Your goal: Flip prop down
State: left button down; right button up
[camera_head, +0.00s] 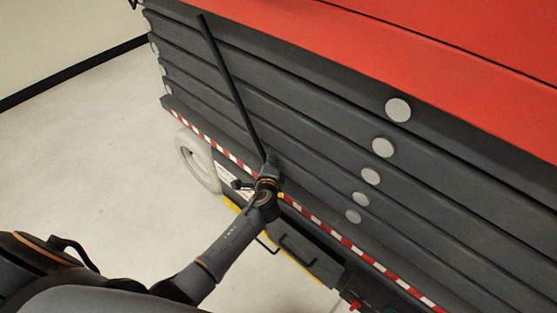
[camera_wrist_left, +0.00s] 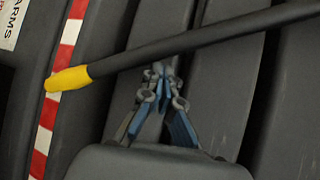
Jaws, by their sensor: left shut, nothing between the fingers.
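The prop is a long dark bar (camera_head: 230,85) that slants across the grey side of the lift in the head view, its upper end to the upper left. In the left wrist view the bar (camera_wrist_left: 220,35) crosses the top and ends in a yellow tip (camera_wrist_left: 68,79) at the left. My left gripper (camera_wrist_left: 158,70) is shut with nothing between its fingers. Its fingertips are right by the bar, a little way from the yellow tip; I cannot tell whether they touch. In the head view the left gripper (camera_head: 270,164) is at the bar's lower end. My right gripper is not in view.
The lift has stacked grey beams with light round caps (camera_head: 398,110), a red top (camera_head: 420,50) and a red-and-white striped edge (camera_head: 310,220). A pale wheel (camera_head: 198,162) stands below. Open floor (camera_head: 90,150) lies to the left.

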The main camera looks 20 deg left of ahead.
pick_arm(q)
jog(key=shift+w+a+f+b, duration=0.3)
jog(key=shift+a+f+b, duration=0.25)
jog(key=shift+a+f, duration=0.35)
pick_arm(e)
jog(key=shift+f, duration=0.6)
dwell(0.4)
pick_arm(q)
jog(key=shift+w+a+f+b, duration=0.2)
jog(key=shift+a+f+b, duration=0.1)
jog(key=shift+a, duration=0.2)
jog(key=shift+w+a+f+b, duration=0.15)
jog(key=shift+a+f+b, duration=0.15)
jog(key=shift+a, duration=0.15)
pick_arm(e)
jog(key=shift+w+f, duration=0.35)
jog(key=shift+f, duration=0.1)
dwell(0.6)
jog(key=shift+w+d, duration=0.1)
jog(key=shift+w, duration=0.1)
pick_arm(q)
jog(key=shift+a, duration=0.15)
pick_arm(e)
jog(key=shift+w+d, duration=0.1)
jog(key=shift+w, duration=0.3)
